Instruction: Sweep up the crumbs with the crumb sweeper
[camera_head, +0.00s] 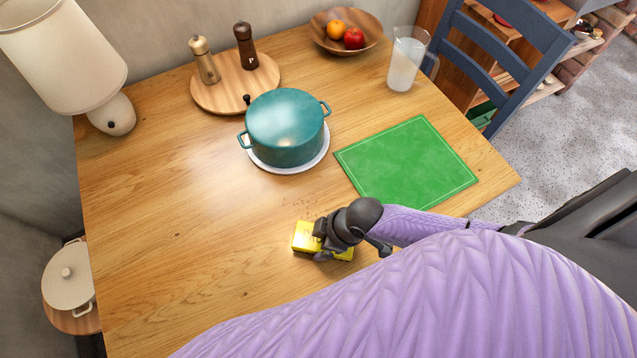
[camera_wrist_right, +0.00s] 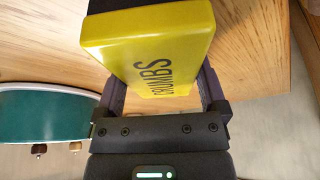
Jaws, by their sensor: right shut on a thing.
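The crumb sweeper is a yellow block (camera_head: 305,238) near the front middle of the wooden table. In the right wrist view the sweeper (camera_wrist_right: 150,45) shows dark lettering that reads "CRUMBS" in part. My right gripper (camera_head: 324,240) is shut on the sweeper, with one finger on each side of it. The sweeper is at or close to the tabletop; I cannot tell whether it touches. My left gripper is not in view.
A teal pot (camera_head: 286,128) stands on a white round trivet (camera_head: 318,158) behind the sweeper. A green mat (camera_head: 405,163) lies to the right. A glass (camera_head: 405,60), a fruit bowl (camera_head: 372,40), a board with mills (camera_head: 233,88) and a lamp (camera_head: 112,113) stand farther back. The left tabletop is clear.

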